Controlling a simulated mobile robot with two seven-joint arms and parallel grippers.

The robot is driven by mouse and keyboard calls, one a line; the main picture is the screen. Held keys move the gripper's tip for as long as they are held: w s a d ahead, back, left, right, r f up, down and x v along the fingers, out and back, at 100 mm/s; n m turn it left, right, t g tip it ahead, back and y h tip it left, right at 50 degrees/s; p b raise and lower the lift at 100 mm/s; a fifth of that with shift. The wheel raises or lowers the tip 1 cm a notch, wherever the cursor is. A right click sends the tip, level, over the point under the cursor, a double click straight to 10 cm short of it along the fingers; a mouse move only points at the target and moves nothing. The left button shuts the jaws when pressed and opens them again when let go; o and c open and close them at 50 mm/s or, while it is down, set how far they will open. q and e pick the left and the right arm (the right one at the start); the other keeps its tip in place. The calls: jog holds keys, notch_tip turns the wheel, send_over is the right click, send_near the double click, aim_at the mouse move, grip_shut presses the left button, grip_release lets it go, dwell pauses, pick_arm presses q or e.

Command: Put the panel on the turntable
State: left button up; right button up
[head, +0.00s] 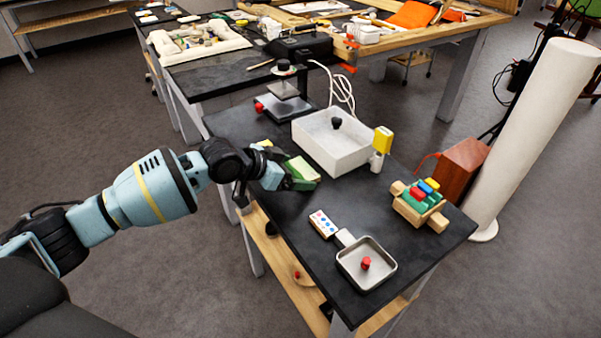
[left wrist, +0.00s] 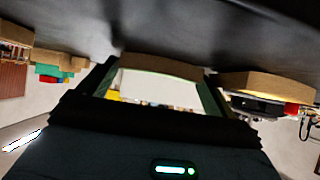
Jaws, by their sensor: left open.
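My left gripper (head: 290,177) is open over the left edge of the dark table. A small pale and green piece (head: 303,168) shows at its fingertips; I cannot tell whether it is the panel or part of the fingers. In the left wrist view the two fingers (left wrist: 155,90) stand apart, with a pale surface (left wrist: 160,88) and a tan strip (left wrist: 160,66) seen between them. No turntable is clearly recognisable. A dark round piece (head: 284,68) tops a small stand at the back, and a round wooden disc (head: 303,274) lies on the lower shelf. My right gripper is out of view.
A white bin (head: 333,150) stands right of my gripper, beside a yellow-topped bottle (head: 381,145). A toy block set (head: 419,203), a dotted block (head: 323,224) and a metal tray (head: 366,275) with a red knob are nearer. The table's middle is clear.

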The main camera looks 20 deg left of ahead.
pick_arm(q)
jog(key=shift+c, duration=0.4)
jog(key=c, duration=0.8)
jog(key=shift+o, duration=0.2)
jog(key=shift+r, duration=0.5)
notch_tip(320, 180, up, 3)
jog(key=shift+s+a+f, duration=0.1)
jog(key=shift+a, duration=0.05)
jog(key=s+a+r+b, duration=0.1)
jog(key=s+a, duration=0.9)
jog(key=a, duration=0.1)
jog(key=shift+s+a+r, duration=0.15)
jog(key=shift+a, duration=0.25)
